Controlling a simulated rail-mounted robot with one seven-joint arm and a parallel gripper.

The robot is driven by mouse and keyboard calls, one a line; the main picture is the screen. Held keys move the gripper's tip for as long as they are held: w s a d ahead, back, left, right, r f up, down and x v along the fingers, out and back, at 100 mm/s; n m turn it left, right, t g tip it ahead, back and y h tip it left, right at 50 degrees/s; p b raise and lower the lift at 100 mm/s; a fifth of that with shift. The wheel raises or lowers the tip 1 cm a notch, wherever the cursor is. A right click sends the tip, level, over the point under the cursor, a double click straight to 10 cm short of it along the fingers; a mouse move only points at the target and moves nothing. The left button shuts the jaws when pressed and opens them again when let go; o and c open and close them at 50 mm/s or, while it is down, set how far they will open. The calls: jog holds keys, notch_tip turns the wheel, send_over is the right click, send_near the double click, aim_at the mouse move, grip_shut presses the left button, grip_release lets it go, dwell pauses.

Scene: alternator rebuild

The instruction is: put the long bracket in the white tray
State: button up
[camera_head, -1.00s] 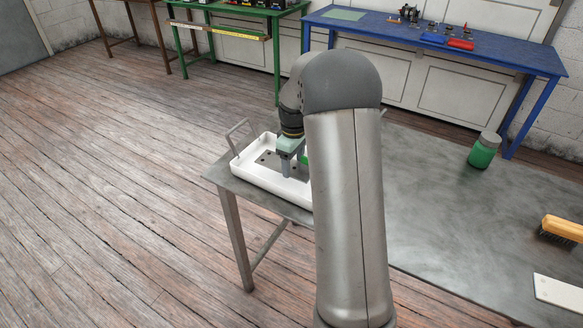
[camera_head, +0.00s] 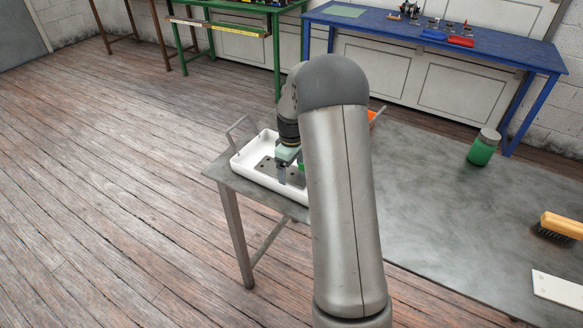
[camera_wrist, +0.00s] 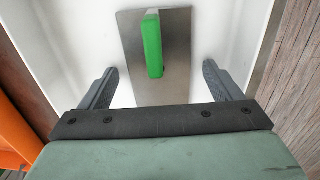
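The white tray (camera_head: 246,173) stands at the left end of the grey table, partly hidden by my arm. My gripper (camera_head: 291,172) is over the tray, pointing down. In the wrist view my gripper (camera_wrist: 160,68) is open, its two fingers wide apart. Between them, on the white tray floor (camera_wrist: 225,40), is a grey metal plate (camera_wrist: 130,75) with a green handle (camera_wrist: 152,45). I see no finger touching the handle. No holes show in that plate.
An orange object (camera_head: 374,118) shows partly behind my arm, and orange (camera_wrist: 15,130) also shows left of the tray in the wrist view. A green jar (camera_head: 482,150), a brush (camera_head: 562,224) and a white flat piece (camera_head: 560,292) are on the right. The table's middle (camera_head: 440,190) is clear.

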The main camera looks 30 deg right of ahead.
aim_at(291, 174)
notch_tip(291, 174, up, 12)
jog(key=r, duration=0.1)
jog(key=s+a+r+m, duration=0.3)
jog(key=s+a, duration=0.7)
jog(key=s, duration=0.2)
jog(key=s+a+f+m, duration=0.1)
jog(key=s+a+f, duration=0.1)
jog(key=s, duration=0.7)
jog(key=s+a+f+m, duration=0.2)
jog(key=s+a, duration=0.3)
jog(key=s, duration=0.5)
jog(key=shift+s+f+m+b, duration=0.15)
jog(key=shift+f+m+b, duration=0.15)
jog(key=shift+f+b, duration=0.15)
